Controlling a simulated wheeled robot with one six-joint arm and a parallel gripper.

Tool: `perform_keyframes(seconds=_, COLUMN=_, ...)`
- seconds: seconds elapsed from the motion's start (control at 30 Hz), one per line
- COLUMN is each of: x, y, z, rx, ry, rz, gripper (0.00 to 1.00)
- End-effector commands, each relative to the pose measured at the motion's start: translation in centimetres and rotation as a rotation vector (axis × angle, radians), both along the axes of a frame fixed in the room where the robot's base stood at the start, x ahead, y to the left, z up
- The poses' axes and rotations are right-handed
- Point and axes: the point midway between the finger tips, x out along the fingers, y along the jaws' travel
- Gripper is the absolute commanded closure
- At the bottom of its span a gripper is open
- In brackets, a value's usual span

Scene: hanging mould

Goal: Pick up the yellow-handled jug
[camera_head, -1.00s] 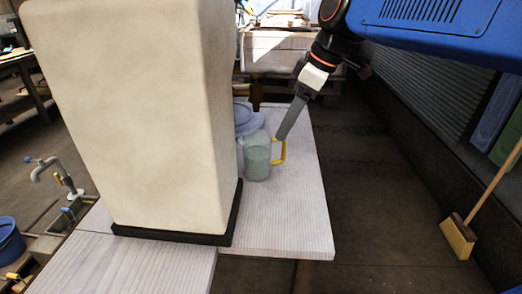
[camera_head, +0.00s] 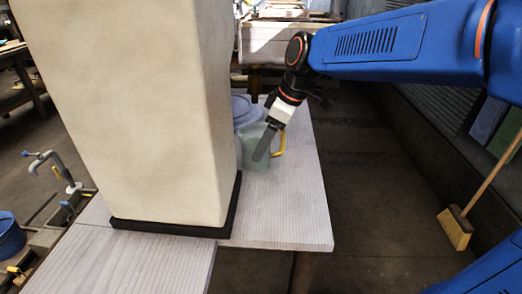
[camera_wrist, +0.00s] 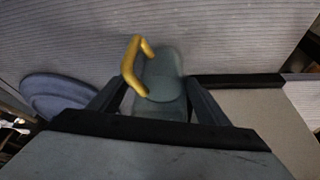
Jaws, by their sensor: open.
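The jug (camera_head: 249,147) is a greenish cup-like vessel standing upright on the pale table, close to the tall beige block. Its yellow handle (camera_head: 279,146) points to the right in the head view. My gripper (camera_head: 262,156) is open at the jug, and one finger covers part of its body in the head view. In the wrist view the jug (camera_wrist: 165,75) lies between my two spread fingers (camera_wrist: 155,84), with the yellow handle (camera_wrist: 132,67) towards the left finger. I cannot tell whether the fingers touch it.
The tall beige block (camera_head: 140,110) on a black base (camera_head: 180,231) stands just left of the jug. A bluish round vessel (camera_head: 243,110) stands behind the jug. The table (camera_head: 290,215) is clear in front and to the right. A broom (camera_head: 456,226) leans at the right.

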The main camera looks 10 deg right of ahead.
Motion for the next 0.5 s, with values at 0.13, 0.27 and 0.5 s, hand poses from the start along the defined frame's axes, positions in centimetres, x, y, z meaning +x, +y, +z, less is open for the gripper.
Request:
perform_keyframes(seconds=0.13, x=0.0, y=0.5, z=-1.0, rx=-0.001, ry=0.003, rz=0.001, gripper=0.30)
perform_keyframes(seconds=0.27, x=0.2, y=1.3, z=-2.7, rx=-0.002, ry=0.004, rz=0.001, gripper=0.30)
perform_keyframes(seconds=0.5, x=0.6, y=2.1, z=-4.7, rx=0.000, ry=0.002, rz=0.000, gripper=0.30)
